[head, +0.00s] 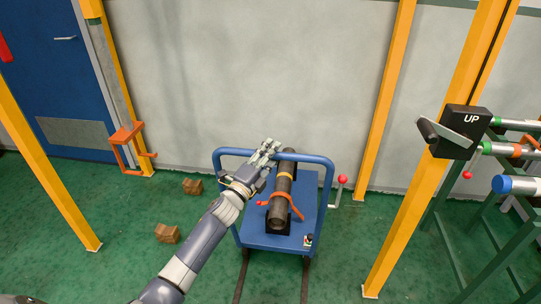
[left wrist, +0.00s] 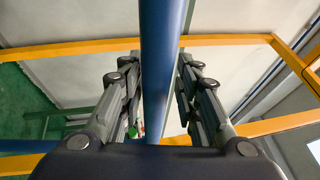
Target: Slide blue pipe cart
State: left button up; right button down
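The blue cart (head: 312,213) stands on the green floor in the middle of the head view, with a blue tubular handle (head: 318,159) along its far side. A dark pipe (head: 281,200) with yellow bands lies on the cart, with an orange strap (head: 295,207) at it. In the left wrist view, the blue bar (left wrist: 161,60) runs between the two spread fingers of my left gripper (left wrist: 158,75). I cannot tell whether either finger touches it. My right gripper is not in view.
Dark rails (head: 305,280) run on the floor under the cart. Yellow posts (head: 385,95) stand at both sides, and a grey wall (head: 240,80) is behind. Two brown blocks (head: 167,233) lie left of the cart. A green rack with pipes (head: 480,210) stands at the right.

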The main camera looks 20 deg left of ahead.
pick_arm(q)
jog(key=shift+w+f, duration=0.1)
jog(key=shift+f, duration=0.1)
jog(key=shift+d, duration=0.1)
jog(key=shift+s, duration=0.3)
jog(key=v, duration=1.1)
jog(key=shift+s, duration=0.25)
jog(key=shift+f, duration=0.1)
